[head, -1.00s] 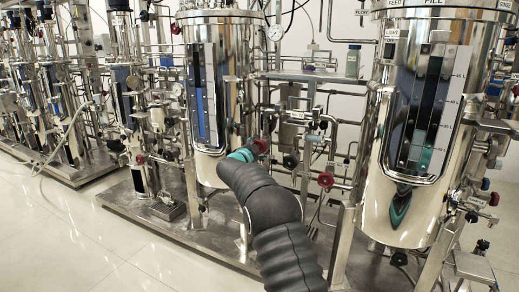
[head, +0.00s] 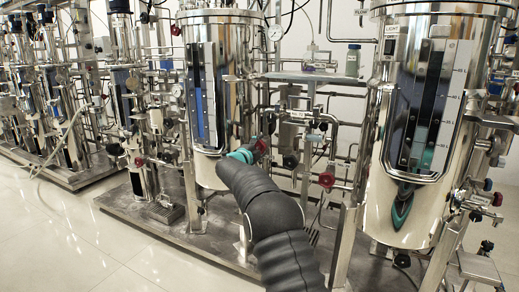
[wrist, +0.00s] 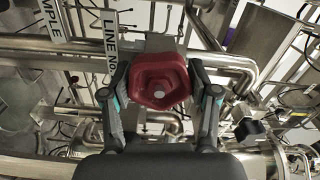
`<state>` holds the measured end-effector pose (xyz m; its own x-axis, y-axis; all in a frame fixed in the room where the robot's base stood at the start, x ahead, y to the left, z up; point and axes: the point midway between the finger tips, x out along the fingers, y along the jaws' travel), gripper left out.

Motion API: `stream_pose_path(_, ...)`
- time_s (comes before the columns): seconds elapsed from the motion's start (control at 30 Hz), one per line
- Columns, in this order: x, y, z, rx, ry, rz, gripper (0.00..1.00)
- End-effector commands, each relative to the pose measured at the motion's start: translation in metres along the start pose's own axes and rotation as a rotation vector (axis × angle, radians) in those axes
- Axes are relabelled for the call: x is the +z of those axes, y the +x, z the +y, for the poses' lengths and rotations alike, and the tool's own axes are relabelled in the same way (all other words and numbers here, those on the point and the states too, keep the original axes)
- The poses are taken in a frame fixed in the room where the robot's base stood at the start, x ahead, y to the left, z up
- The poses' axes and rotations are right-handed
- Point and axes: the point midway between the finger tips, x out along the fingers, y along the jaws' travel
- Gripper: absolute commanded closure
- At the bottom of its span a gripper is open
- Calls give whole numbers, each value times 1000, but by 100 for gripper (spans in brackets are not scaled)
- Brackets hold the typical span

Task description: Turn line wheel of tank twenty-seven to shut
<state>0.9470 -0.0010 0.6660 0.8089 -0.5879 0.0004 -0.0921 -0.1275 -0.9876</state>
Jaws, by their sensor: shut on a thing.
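A red wheel (wrist: 159,82) with a pale hub fills the middle of the wrist view, beside a hanging tag that reads "LINE NO" (wrist: 110,38). My gripper (wrist: 160,95) has one finger on each side of the wheel and is shut on it. In the head view the same red wheel (head: 261,146) shows just past my gripper (head: 247,153), low at the right side of the left steel tank (head: 207,100). The fingers are mostly hidden there by my arm. The rest of the tag's lettering cannot be read.
A second red wheel (head: 326,179) sits on the pipework to the right. A large steel tank (head: 425,130) with a level gauge stands further right. Pipes (wrist: 60,45) run close around the gripper. The floor (head: 60,245) at the front left is clear.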

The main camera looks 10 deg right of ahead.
Motion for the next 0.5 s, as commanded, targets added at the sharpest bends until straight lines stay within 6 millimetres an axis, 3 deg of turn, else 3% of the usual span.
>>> stream_pose_path(0.4,0,0,1,1,6,0,75)
stream_pose_path(0.43,0,0,1,1,6,0,35)
stream_pose_path(0.5,0,0,1,1,5,0,17)
